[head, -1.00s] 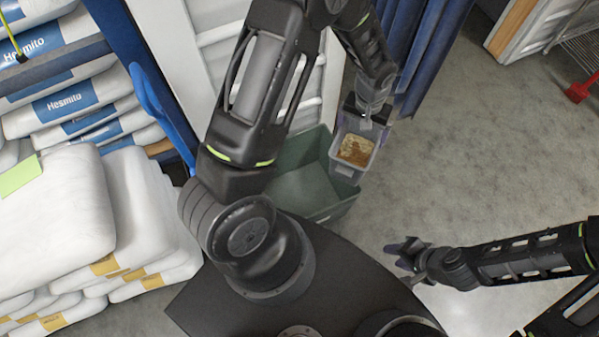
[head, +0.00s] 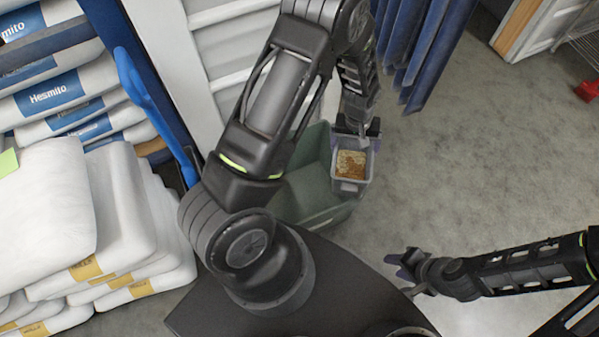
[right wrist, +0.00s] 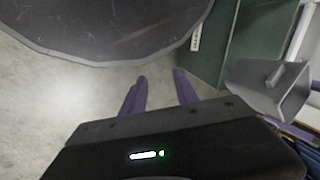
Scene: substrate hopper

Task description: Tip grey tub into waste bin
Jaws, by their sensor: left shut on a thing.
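The grey tub (head: 351,186) holds loose brown and pale material and looks about upright in the head view. My left gripper (head: 357,133) is shut on its far side. The green waste bin (head: 310,198) stands on the floor below; in the head view the tub overlaps its right side. My left arm hides part of the bin. In the right wrist view the tub (right wrist: 262,98) shows beside the bin (right wrist: 235,45). My right gripper (head: 405,264) is empty near my base; its purple fingers stand apart in the right wrist view (right wrist: 160,92).
White sacks (head: 110,215) are stacked at the left, with more on a blue rack (head: 50,62). Blue strip curtains (head: 418,50) hang behind the tub at the right. The grey floor (head: 480,160) right of the tub is clear. A red object (head: 588,91) lies far right.

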